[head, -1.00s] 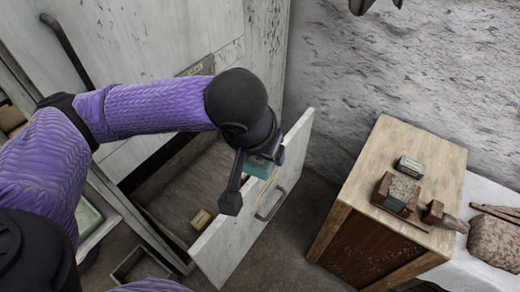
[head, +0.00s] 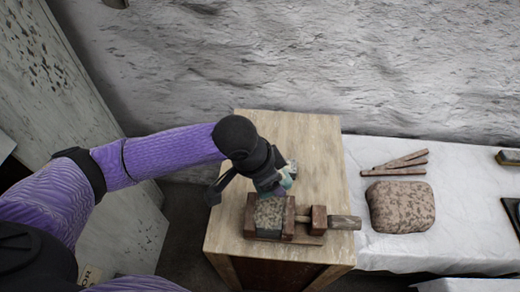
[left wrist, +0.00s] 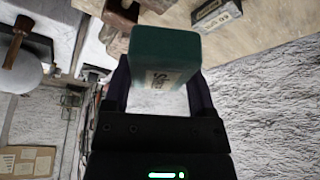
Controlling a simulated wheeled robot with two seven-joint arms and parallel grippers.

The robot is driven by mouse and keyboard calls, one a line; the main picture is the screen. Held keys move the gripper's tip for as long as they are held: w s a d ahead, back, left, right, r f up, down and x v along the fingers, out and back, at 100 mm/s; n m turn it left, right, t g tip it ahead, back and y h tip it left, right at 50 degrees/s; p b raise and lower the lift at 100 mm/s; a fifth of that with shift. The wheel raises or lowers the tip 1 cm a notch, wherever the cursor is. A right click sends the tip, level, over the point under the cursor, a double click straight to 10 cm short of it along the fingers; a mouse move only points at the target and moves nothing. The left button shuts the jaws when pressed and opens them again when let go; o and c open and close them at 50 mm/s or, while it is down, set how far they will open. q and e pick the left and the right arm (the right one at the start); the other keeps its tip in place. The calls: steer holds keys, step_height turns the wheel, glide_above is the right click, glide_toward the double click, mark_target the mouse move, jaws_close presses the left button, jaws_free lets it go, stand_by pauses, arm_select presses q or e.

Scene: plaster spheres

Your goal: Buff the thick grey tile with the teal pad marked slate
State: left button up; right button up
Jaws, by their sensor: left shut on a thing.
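My left gripper (head: 277,187) is shut on the teal pad (left wrist: 165,52), which carries a pale label reading "Slate" in the left wrist view. In the head view only a sliver of the pad (head: 287,182) shows past the gripper. The thick speckled grey tile (head: 269,214) sits in a brown wooden clamp (head: 318,220) on the cabinet top. The gripper is just behind the tile and close to it; I cannot tell whether the pad touches it. My right gripper is out of view.
A labelled grey block (left wrist: 216,13) lies on the wooden top (head: 237,150), hidden in the head view by the gripper. To the right, a white-covered table (head: 460,220) bears a speckled stone (head: 401,206) and wooden sticks (head: 396,164). A rough wall (head: 330,60) rises behind.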

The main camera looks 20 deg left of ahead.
mark_target(267, 192)
arm_select(q)
steer(key=m+p, duration=0.1)
steer(key=p, duration=0.1)
steer(key=s+d+m+g+p, duration=0.1)
steer(key=m+p, duration=0.1)
steer(key=shift+s+r+m+h+p, duration=0.1)
steer(key=shift+m+h+p, duration=0.2)
steer(key=shift+h+p, duration=0.1)
steer(key=shift+s+f+m+g+p, duration=0.5)
steer(key=shift+s+f+m+p, duration=0.25)
steer(key=shift+m+p, duration=0.4)
steer(key=shift+s+f, duration=0.1)
steer(key=shift+f, duration=0.3)
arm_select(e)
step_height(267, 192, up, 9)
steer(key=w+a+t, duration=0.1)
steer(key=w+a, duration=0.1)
arm_select(q)
step_height(267, 192, down, 6)
steer(key=b, duration=0.5)
steer(key=shift+r+b, duration=0.2)
steer(key=shift+b, duration=0.1)
step_height(267, 192, down, 2)
steer(key=shift+a+b, duration=0.1)
steer(key=shift+b, duration=0.65)
steer(key=shift+r, duration=0.1)
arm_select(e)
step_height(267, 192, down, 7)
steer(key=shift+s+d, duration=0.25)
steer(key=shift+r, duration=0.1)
